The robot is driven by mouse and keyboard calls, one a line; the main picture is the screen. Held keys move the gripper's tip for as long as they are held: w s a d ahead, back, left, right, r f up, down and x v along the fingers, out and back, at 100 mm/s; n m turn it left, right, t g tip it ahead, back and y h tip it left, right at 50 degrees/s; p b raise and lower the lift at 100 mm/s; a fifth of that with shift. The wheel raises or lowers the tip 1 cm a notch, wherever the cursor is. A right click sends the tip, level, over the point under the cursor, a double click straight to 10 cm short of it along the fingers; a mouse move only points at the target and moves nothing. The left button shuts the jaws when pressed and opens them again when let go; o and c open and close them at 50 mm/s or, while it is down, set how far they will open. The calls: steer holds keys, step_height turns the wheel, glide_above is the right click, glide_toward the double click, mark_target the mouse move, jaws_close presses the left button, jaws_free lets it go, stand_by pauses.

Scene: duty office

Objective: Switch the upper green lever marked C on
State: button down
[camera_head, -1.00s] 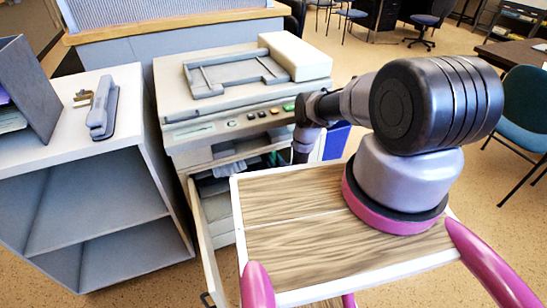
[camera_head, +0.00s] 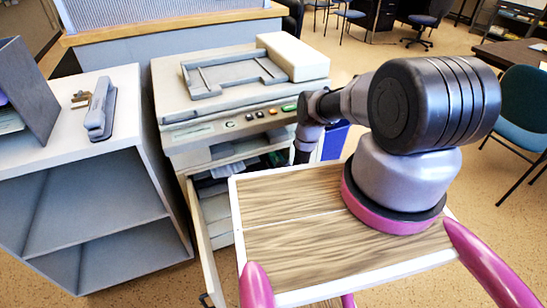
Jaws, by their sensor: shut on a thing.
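The copier (camera_head: 215,108) stands in front of me with its front open below the control panel (camera_head: 235,124). Its inside (camera_head: 262,160) is dark and partly hidden by my arm and my wooden-topped deck. I cannot make out a green lever marked C. A green button (camera_head: 289,107) shows at the right end of the control panel. My arm reaches over to the copier's right front, and its lower dark link points down there. My gripper is hidden behind the arm and the deck edge, so its fingers do not show.
A beige panel (camera_head: 205,240) stands open at the copier's lower front. A white shelf unit (camera_head: 95,175) is close on the left, with a stapler (camera_head: 101,108) on top. A blue bin (camera_head: 335,140) stands right of the copier. A teal chair (camera_head: 525,110) and open floor lie right.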

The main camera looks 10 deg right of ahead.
steer(key=shift+d+r+n, duration=0.15)
steer(key=shift+d+n, duration=0.05)
steer(key=shift+n, duration=1.4)
steer(key=c, duration=0.6)
jaws_free()
steer(key=shift+s+d, duration=0.1)
steer(key=s+d, duration=0.2)
steer(key=s, duration=0.8)
steer(key=shift+s, duration=0.2)
